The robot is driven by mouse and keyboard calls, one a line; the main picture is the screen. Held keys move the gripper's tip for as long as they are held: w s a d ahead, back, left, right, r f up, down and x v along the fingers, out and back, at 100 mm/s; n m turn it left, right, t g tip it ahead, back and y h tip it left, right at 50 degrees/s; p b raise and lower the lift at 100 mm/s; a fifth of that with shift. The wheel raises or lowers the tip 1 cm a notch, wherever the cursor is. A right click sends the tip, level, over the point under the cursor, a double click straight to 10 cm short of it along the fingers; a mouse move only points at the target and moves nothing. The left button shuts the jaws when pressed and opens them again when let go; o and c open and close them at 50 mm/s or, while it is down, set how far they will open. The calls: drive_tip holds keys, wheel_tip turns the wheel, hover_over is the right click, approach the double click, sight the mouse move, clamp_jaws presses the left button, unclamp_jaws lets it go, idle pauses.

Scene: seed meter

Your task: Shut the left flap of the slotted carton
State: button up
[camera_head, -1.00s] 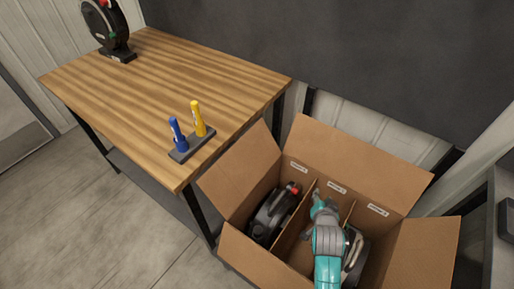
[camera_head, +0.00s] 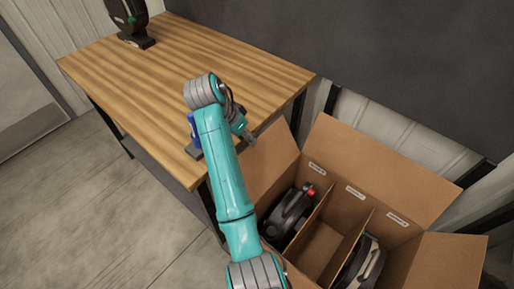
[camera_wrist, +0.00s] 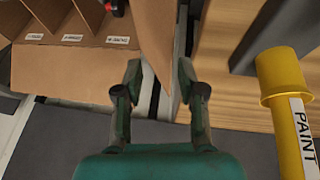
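The slotted carton (camera_head: 330,204) is brown cardboard with inner dividers, at lower right in the head view. Its left flap (camera_head: 266,162) stands open, slanting outward toward the table. My gripper (camera_head: 250,138) is at the upper end of this flap in the head view, mostly hidden by my arm. In the wrist view my gripper (camera_wrist: 158,72) has its two fingers apart. The left flap (camera_wrist: 153,35) shows in the gap between and beyond them; I cannot tell whether they touch it.
The wooden table (camera_head: 170,75) stands left of the carton. A yellow paint marker (camera_wrist: 285,95) is close right of my gripper; a blue marker (camera_head: 192,128) is partly behind my arm. The back flap (camera_head: 390,165) and right flap (camera_head: 450,262) are open. Dark devices (camera_head: 288,215) sit inside.

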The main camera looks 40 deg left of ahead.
sight(257, 150)
drive_tip(key=shift+s+a+r, duration=0.1)
drive_tip(key=shift+s+a, duration=0.05)
drive_tip(key=x, duration=1)
drive_tip(key=shift+f, duration=0.3)
clamp_jaws()
